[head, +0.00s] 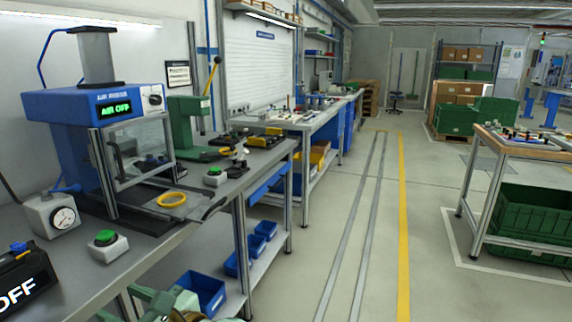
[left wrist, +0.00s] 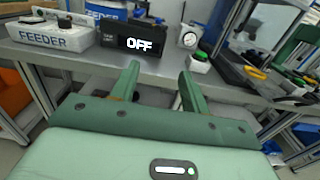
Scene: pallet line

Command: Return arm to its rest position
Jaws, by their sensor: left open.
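My left gripper (left wrist: 161,85) shows in the left wrist view with its two green fingers spread apart and nothing between them. It points toward the front edge of the grey workbench (left wrist: 80,62). In the head view a part of my green left arm and gripper (head: 160,303) shows at the bottom edge, low beside the bench front; its fingertips are hard to make out there. My right gripper is in neither view.
A blue air press (head: 62,108) reading "AIR OFF" stands on the bench (head: 255,163). A yellow ring (head: 171,199) lies before it. A green-button box (head: 107,243) and gauge (head: 62,217) are nearer. Blue bins (head: 203,290) sit on the lower shelf. The aisle floor (head: 335,225) is clear.

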